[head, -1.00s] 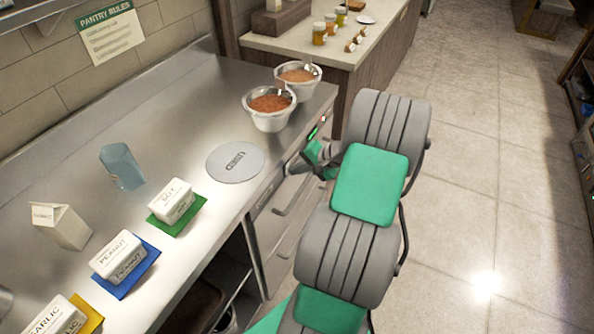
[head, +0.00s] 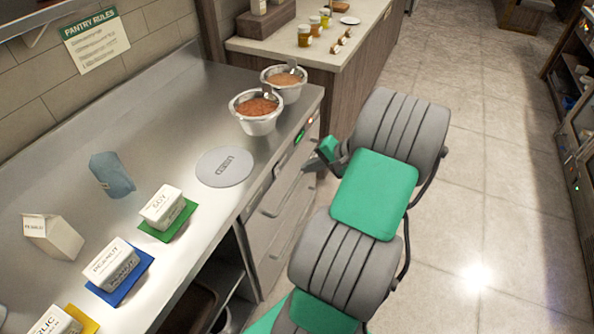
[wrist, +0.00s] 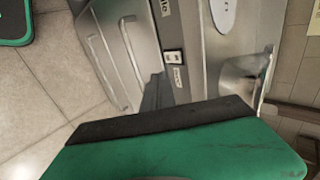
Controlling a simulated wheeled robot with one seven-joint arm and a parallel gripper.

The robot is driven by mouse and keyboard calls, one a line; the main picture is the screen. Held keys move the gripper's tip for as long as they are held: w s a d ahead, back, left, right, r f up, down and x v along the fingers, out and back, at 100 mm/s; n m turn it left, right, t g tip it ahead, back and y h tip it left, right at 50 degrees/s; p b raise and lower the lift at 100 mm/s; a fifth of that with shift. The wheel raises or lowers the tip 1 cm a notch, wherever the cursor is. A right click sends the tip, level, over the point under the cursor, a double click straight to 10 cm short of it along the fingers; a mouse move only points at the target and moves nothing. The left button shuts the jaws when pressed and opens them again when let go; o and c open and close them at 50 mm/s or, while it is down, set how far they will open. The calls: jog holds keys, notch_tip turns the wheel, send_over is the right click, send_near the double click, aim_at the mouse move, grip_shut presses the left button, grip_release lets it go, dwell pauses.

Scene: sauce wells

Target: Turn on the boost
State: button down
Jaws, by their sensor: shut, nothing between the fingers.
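My gripper (head: 324,157) is shut and empty, just off the panel, partly hidden by my arm. In the wrist view its green and dark end (wrist: 165,120) fills the bottom, below the switch.
Drawers with bar handles (head: 280,195) are below the panel. The floor at right is clear.

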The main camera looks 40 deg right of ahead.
jog(key=v, duration=0.4)
jog(key=shift+s+a+r, duration=0.1)
jog(key=shift+r, duration=0.4)
jog(key=w+a+r+n+g, duration=0.2)
jog(key=w+a+n, duration=0.1)
jog(key=a, duration=0.6)
jog(key=w+a+r+n+g, duration=0.2)
jog(key=w+a+n, duration=0.15)
jog(key=a, duration=0.55)
jog(key=s+a+r+n+h, duration=0.1)
jog(key=s+a+n, duration=0.2)
jog(key=s+a, duration=0.2)
jog(key=s+a+r+n+g+h, duration=0.1)
jog(key=s+a+n, duration=0.3)
jog(key=a, duration=0.6)
jog(key=shift+s+a+r+h, duration=0.2)
jog(key=shift+s+a+h, duration=0.1)
jog(key=shift+s+h, duration=0.35)
jog(key=shift+w+a+n, duration=0.1)
jog(key=shift+n, duration=0.15)
